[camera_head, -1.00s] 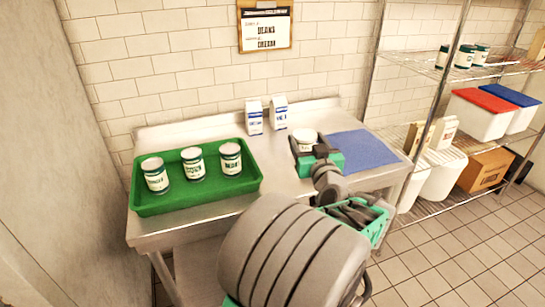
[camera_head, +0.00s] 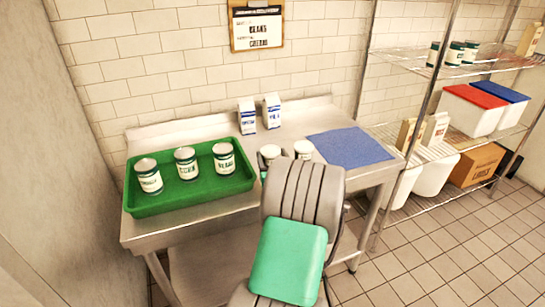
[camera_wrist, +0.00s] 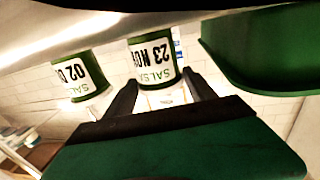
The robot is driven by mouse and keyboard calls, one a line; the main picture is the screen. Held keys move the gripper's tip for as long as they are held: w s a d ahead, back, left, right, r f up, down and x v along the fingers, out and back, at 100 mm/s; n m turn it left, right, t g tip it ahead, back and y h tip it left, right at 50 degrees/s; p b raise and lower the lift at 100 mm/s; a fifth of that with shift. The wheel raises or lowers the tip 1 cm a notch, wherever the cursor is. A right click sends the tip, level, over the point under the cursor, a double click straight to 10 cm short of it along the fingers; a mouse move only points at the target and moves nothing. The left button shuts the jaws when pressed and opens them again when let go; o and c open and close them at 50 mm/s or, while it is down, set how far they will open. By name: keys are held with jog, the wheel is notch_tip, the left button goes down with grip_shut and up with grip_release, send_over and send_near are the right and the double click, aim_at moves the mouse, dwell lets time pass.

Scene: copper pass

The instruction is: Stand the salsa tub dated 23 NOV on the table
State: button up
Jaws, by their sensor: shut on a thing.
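The salsa tub dated 23 NOV (camera_wrist: 152,62) is between the fingers of my gripper (camera_wrist: 160,80) in the wrist view, which shows the scene upside down. My gripper is shut on it. In the head view this tub (camera_head: 270,151) shows partly behind my arm, on or just above the steel table (camera_head: 190,228); I cannot tell if its base touches. A second salsa tub (camera_wrist: 80,75), its date starting 02 D, is beside it; in the head view it also shows (camera_head: 303,149), near the blue mat.
Two cartons (camera_head: 247,117) stand at the back. A blue mat (camera_head: 350,147) lies at the right, clear on top. A wire shelf (camera_head: 440,150) stands to the right.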

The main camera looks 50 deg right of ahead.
jog(key=shift+f, duration=0.1)
jog(key=o, duration=1.8)
jog(key=shift+s+r, duration=0.1)
jog(key=shift+r, duration=0.1)
jog(key=b+v, duration=0.2)
jog(key=v, duration=0.9)
jog(key=shift+f, duration=0.1)
jog(key=shift+s+a, duration=0.35)
